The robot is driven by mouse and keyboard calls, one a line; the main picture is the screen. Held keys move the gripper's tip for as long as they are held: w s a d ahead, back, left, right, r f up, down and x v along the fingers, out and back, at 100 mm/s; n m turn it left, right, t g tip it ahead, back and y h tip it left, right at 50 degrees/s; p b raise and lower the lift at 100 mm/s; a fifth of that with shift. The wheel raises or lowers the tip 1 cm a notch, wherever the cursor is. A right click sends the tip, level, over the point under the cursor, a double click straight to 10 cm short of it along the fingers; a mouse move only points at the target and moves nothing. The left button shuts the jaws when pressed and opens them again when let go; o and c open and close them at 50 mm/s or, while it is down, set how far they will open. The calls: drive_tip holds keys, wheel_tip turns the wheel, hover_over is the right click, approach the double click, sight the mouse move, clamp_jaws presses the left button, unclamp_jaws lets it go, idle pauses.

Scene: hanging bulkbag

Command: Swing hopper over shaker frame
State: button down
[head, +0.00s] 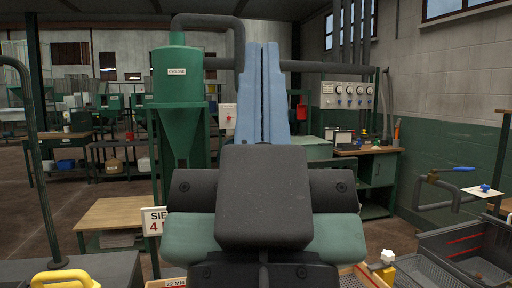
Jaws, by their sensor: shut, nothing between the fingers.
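My gripper (262,52) stands in the middle of the head view, with its two light-blue fingers pointing up and away from me. The fingers lie side by side, shut, with only a thin dark line between them and nothing held. My own grey and green arm links fill the lower middle and hide what lies behind them. I cannot pick out the hopper or the shaker frame with certainty.
A green cyclone (178,75) on a green stand is behind, left of my gripper. A wooden-topped bench (120,213) stands at left. Dark crates (440,262) and a blue-handled bar (462,169) are at right. A curved post (45,190) and yellow handle (66,275) are at left.

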wheel_tip(320, 180, up, 16)
drive_tip(key=p, duration=1.3)
drive_tip(key=shift+f, duration=0.2)
